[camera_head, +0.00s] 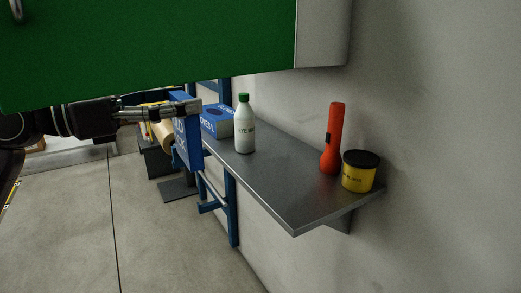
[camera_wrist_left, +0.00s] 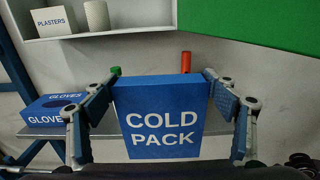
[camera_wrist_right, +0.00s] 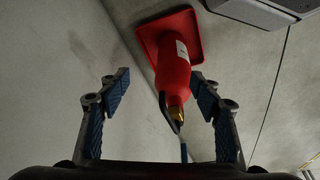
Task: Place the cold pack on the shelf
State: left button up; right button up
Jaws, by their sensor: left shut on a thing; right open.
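The cold pack (camera_head: 187,140) is a blue box with white lettering, upright in my left gripper (camera_head: 190,106). The left wrist view shows its labelled face (camera_wrist_left: 160,130) between the two fingers, which are shut on its sides. In the head view it is at the left edge of the grey metal shelf (camera_head: 290,205); I cannot tell whether it touches it. On the shelf stand a blue gloves box (camera_head: 217,121), a white eye wash bottle (camera_head: 245,130) with a green cap, a red flashlight (camera_head: 332,140) and a yellow tub (camera_head: 358,175). My right gripper (camera_wrist_right: 160,82) is open and empty.
A green panel (camera_head: 150,45) hangs above the shelf. An open white cabinet (camera_wrist_left: 130,38) holds a plasters box (camera_wrist_left: 54,21) and a white roll. A red extinguisher (camera_wrist_right: 174,70) shows in the right wrist view. The shelf's middle and front are bare.

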pick_arm(q)
jog(key=shift+r, duration=0.1)
jog(key=shift+w+d, duration=0.15)
jog(key=shift+d, duration=0.1)
jog(key=p+x, duration=0.1)
jog(key=x, duration=1.7)
pick_arm(e)
notch_tip(320, 180, down, 6)
jog(key=r, duration=0.1)
pick_arm(q)
notch_tip(320, 180, down, 7)
jog(key=d+b, duration=0.1)
jog(key=shift+w, duration=0.4)
pick_arm(e)
notch_tip(320, 180, up, 4)
jog(key=shift+f, duration=0.1)
pick_arm(q)
jog(key=shift+d, duration=0.1)
jog(key=o, duration=1.7)
jog(key=shift+f, duration=0.2)
pick_arm(e)
jog(key=shift+w+r, duration=0.1)
jog(key=shift+r, duration=0.1)
pick_arm(q)
jog(key=shift+r, duration=0.15)
